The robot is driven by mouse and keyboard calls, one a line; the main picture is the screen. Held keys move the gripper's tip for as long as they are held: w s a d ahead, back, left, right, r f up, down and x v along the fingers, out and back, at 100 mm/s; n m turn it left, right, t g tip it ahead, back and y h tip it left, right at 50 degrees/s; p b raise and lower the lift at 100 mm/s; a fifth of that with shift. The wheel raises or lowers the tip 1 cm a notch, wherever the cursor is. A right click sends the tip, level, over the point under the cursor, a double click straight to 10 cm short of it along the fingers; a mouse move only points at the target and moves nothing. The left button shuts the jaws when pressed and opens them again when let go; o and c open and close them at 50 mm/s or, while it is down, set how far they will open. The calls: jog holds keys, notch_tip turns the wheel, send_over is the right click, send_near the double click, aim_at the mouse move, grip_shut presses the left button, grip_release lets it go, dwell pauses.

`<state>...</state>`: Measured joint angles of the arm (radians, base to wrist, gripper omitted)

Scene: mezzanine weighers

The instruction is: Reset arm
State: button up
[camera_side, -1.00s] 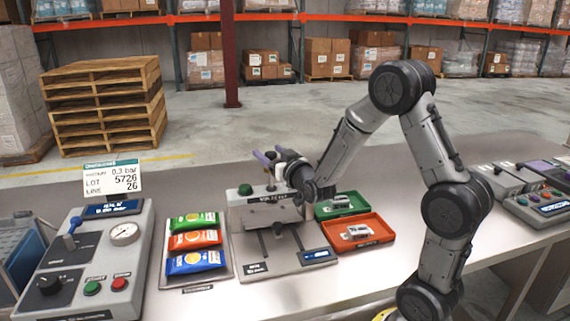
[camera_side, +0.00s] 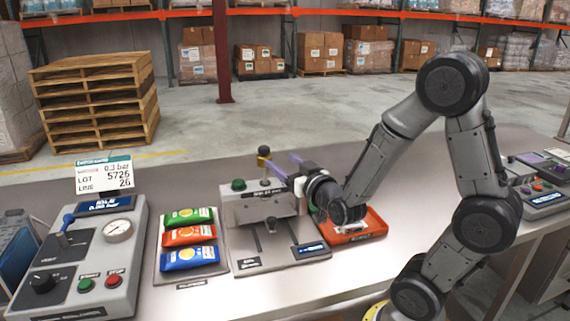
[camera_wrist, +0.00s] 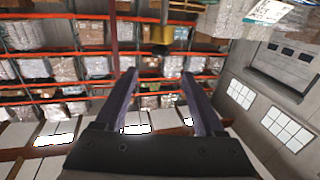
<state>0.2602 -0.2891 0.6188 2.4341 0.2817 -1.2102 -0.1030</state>
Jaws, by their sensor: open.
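My gripper (camera_side: 285,166) is in the side view with its purple fingers pointing left and up, just above and behind the right part of the grey test fixture (camera_side: 265,212). In the wrist view my gripper (camera_wrist: 160,92) shows two purple fingers spread apart with nothing between them. The wrist view looks out toward the warehouse shelving.
Green, orange and blue packets (camera_side: 189,235) lie on a tray left of the fixture. A control box with a gauge (camera_side: 85,255) stands at far left. A red tray (camera_side: 372,226) is partly hidden behind my wrist. The bench front (camera_side: 250,292) is clear.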

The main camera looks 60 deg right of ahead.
jog(key=s+a+r+n+y, duration=0.2)
jog(key=a+r+n+y, duration=0.2)
jog(key=a+r+y, duration=0.5)
jog(key=s+a+f+n+g, duration=0.1)
jog(key=s+a+f+g, duration=0.2)
jog(key=s+f+g, duration=0.2)
jog(key=s+a+f+n+g, duration=0.1)
jog(key=s+a+f+g, duration=0.2)
jog(key=s, duration=0.9)
notch_tip(320, 180, down, 2)
jog(key=shift+a+f+g, duration=0.15)
jog(key=shift+a+g, duration=0.05)
jog(key=shift+g, duration=0.8)
jog(key=shift+c, duration=0.4)
